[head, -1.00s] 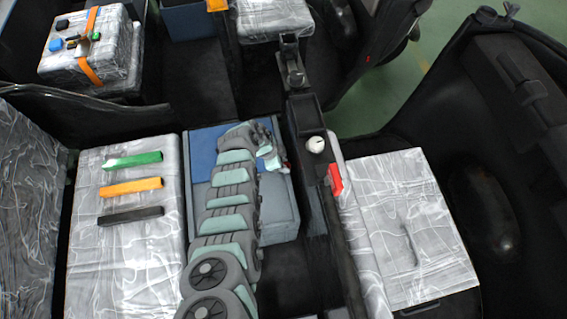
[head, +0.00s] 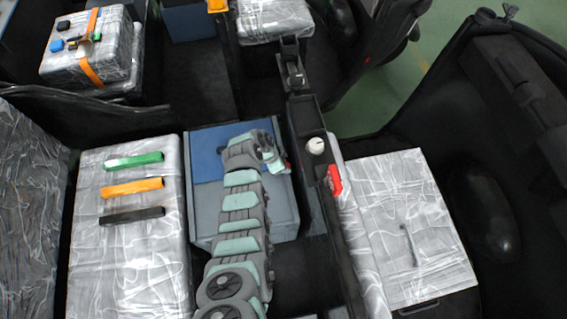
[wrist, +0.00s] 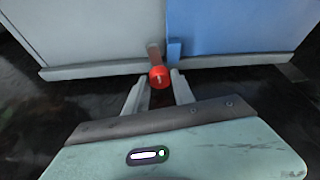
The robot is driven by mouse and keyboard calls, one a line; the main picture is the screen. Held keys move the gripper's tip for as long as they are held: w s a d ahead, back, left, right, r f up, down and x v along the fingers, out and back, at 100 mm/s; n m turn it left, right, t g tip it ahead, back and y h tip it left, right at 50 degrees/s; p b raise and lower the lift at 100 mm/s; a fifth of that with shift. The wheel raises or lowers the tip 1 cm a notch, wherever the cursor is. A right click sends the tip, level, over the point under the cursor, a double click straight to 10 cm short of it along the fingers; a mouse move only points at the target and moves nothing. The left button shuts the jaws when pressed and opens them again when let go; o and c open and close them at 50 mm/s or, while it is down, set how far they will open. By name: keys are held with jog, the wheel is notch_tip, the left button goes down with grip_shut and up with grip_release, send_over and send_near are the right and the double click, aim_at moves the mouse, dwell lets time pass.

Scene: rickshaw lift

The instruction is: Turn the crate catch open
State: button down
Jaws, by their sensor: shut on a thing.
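The crate is a blue-grey box (head: 285,208) in the middle of the head view, partly covered by my arm. In the wrist view its front shows a grey part (wrist: 85,30) on the left and a blue part (wrist: 235,25) on the right. The catch (wrist: 157,73), a brown bar with a bright red end, sticks out at the crate's lower edge, beside a small blue tab. My gripper (wrist: 158,84) has one finger on each side of the catch and is shut on it. In the head view my arm hides the catch.
A plastic-wrapped box (head: 130,255) with green, orange and black bars stands left of the crate. A black upright panel (head: 325,190) with a white knob (head: 316,146) and a red part (head: 334,180) rises close on the right. Another wrapped box (head: 405,225) lies beyond it.

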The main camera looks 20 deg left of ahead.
jog(key=n+p, duration=0.1)
jog(key=n+y, duration=0.1)
jog(key=n, duration=0.1)
jog(key=shift+s+d+r+t+p, duration=0.1)
jog(key=shift+d+t+p, duration=0.1)
jog(key=shift+t+p, duration=0.15)
jog(key=shift+n+t+y+p, duration=0.25)
jog(key=shift+n+y+p, duration=0.55)
jog(key=shift+n, duration=1)
jog(key=c, duration=1.1)
grip_release()
jog(key=shift+o, duration=0.2)
jog(key=m+b, duration=0.1)
jog(key=m+h+b, duration=0.1)
jog(key=m, duration=0.1)
jog(key=shift+f, duration=0.35)
jog(key=m+b, duration=0.1)
jog(key=m+g+h, duration=0.1)
jog(key=m, duration=0.1)
jog(key=shift+w+a+r+h+b, duration=0.2)
jog(key=shift+a+h+b, duration=0.1)
jog(key=shift+b, duration=0.1)
jog(key=shift+m+g+h, duration=0.3)
jog(key=shift+m, duration=0.9)
